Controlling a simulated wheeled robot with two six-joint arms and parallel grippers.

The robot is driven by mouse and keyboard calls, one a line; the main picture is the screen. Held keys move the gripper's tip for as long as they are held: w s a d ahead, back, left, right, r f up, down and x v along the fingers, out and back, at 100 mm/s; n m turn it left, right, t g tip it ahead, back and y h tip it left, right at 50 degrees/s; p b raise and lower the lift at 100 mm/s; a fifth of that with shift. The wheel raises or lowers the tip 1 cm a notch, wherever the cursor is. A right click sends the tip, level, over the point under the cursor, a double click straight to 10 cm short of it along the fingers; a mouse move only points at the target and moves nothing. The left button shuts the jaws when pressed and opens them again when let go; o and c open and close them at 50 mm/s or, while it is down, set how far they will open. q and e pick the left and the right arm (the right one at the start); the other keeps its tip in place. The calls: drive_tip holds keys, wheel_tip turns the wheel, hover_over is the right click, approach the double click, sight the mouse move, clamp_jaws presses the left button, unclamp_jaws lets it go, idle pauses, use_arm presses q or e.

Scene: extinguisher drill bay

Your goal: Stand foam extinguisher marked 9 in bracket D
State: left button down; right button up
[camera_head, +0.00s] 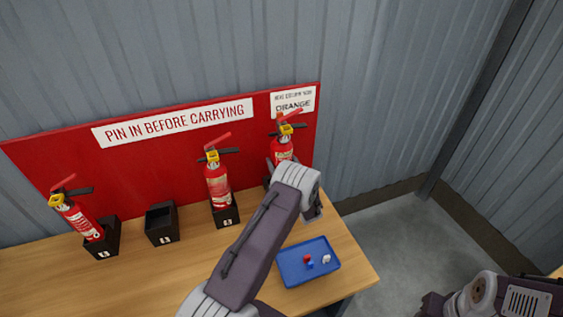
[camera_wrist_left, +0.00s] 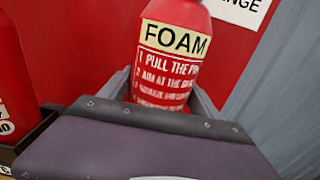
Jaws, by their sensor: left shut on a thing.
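A red foam extinguisher (camera_head: 282,149) with a yellow collar stands upright at the right end of the red board. In the left wrist view its label reads FOAM (camera_wrist_left: 175,40); no 9 is readable. My left gripper (camera_head: 283,163) is shut around its body. Its foot is hidden by my arm, so I cannot tell whether it sits in a bracket. An empty black bracket (camera_head: 161,225) is second from the left. Two other red extinguishers, the left one (camera_head: 79,219) leaning and the middle one (camera_head: 217,184), stand in black brackets. The bracket letters are too small to read.
A blue tray (camera_head: 291,276) with small red, blue and white pieces lies near the bench's right end. The red board (camera_head: 150,165) with signs stands behind the wooden bench (camera_head: 45,285). Part of my right arm shows at lower right, over the floor.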

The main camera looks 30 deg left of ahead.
use_arm(q)
drive_tip(key=shift+r, duration=0.15)
idle(0.3)
drive_tip(key=shift+f+b, duration=0.6)
drive_tip(key=shift+b, duration=0.2)
drive_tip(key=shift+f+b, duration=0.95)
drive_tip(key=shift+w+f, duration=0.1)
drive_tip(key=shift+c, duration=1.9)
unclamp_jaws()
drive_tip(key=o, duration=0.3)
drive_tip(key=shift+s+d, duration=0.1)
drive_tip(key=shift+s, duration=0.15)
